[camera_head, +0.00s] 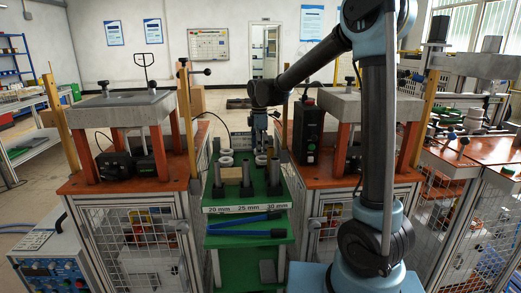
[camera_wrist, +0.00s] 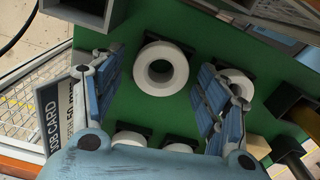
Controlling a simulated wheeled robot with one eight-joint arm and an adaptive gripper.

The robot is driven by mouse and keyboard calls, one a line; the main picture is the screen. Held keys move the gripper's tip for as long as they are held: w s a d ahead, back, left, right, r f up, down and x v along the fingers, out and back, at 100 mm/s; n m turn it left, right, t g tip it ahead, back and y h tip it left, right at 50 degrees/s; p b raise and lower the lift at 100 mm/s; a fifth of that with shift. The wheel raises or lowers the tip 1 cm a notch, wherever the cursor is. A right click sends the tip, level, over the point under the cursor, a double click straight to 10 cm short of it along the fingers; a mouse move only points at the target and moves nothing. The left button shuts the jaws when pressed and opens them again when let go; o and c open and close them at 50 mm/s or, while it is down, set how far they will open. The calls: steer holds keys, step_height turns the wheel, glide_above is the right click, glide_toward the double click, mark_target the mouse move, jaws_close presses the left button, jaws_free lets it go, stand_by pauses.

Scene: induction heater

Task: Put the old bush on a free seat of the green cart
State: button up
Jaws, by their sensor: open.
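The green cart (camera_head: 250,222) stands between two orange-topped benches in the head view. White ring-shaped bushes (camera_head: 226,161) show on its top. In the wrist view one bush (camera_wrist: 140,72) lies between my open fingers (camera_wrist: 158,62), with clear gaps on both sides. A second bush (camera_wrist: 247,88) is partly behind the right finger. Two more (camera_wrist: 128,138) (camera_wrist: 179,147) are partly hidden by my gripper's body. Dark square seats show behind the bushes. I cannot tell which bush is the old one. In the head view my gripper (camera_head: 260,142) points down over the cart's back.
Upright cylinders (camera_head: 217,176) and a beige block (camera_head: 231,175) stand near the cart's front, above size labels (camera_head: 247,208). A blue-handled tool (camera_head: 245,232) lies below. Benches (camera_head: 130,178) with tall posts flank the cart closely. A job card (camera_wrist: 50,118) stands at the left in the wrist view.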

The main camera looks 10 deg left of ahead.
steer(key=shift+r, duration=0.1)
step_height(320, 180, up, 12)
stand_by(0.6)
steer(key=shift+w, duration=0.1)
